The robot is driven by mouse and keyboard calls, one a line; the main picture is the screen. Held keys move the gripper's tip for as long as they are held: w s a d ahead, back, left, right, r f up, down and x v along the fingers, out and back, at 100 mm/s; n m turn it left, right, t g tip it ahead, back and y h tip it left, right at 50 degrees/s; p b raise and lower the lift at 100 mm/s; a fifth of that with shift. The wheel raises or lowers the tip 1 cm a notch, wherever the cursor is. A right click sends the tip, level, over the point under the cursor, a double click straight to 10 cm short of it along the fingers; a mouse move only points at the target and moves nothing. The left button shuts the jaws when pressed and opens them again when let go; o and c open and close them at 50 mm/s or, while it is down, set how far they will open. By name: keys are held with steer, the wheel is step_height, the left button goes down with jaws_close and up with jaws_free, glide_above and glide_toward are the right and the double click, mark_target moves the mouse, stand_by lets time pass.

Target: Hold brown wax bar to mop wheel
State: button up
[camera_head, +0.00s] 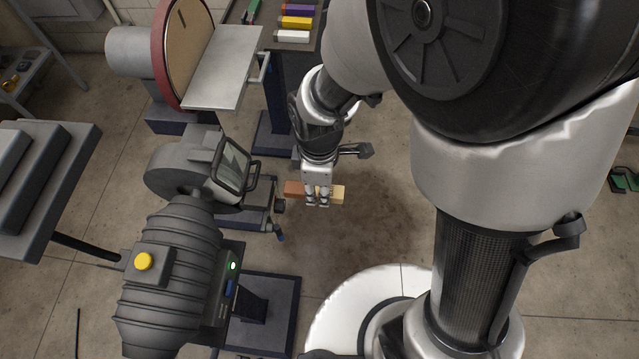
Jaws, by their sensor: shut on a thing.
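My gripper (317,200) is shut on a small bar (294,187), which lies crosswise in the jaws. The bar's left end is orange-brown and its right end is pale tan; the jaws cover its middle. A grey bench machine with a ribbed motor (168,265) stands at lower left. Its grey wheel guard (178,163) and framed clear shield (236,166) are left of the bar. I cannot make out the mop wheel clearly; the guard and shield hide most of that area. The bar's left end is apart from the shield, with a gap between.
A disc sander with a flat metal table (222,68) stands behind. Purple, yellow and white bars lie on a dark stand (272,33) at the top. A dark bench (75,185) is at far left. Concrete floor (370,230) lies open right of the gripper.

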steer(key=shift+w+a+f, duration=0.15)
steer(key=shift+a, duration=1.35)
steer(key=shift+w+a+f, duration=0.1)
steer(key=shift+a+f, duration=0.1)
steer(key=shift+a, duration=1.25)
steer(key=shift+w+a+f, duration=0.15)
steer(key=shift+a, duration=1.35)
steer(key=shift+w+a, duration=0.1)
steer(key=shift+a, duration=0.45)
steer(key=shift+d, duration=0.1)
steer(key=shift+s+d, duration=0.2)
steer(key=shift+d, duration=1.75)
steer(key=shift+s+d, duration=0.15)
steer(key=shift+d, duration=1.8)
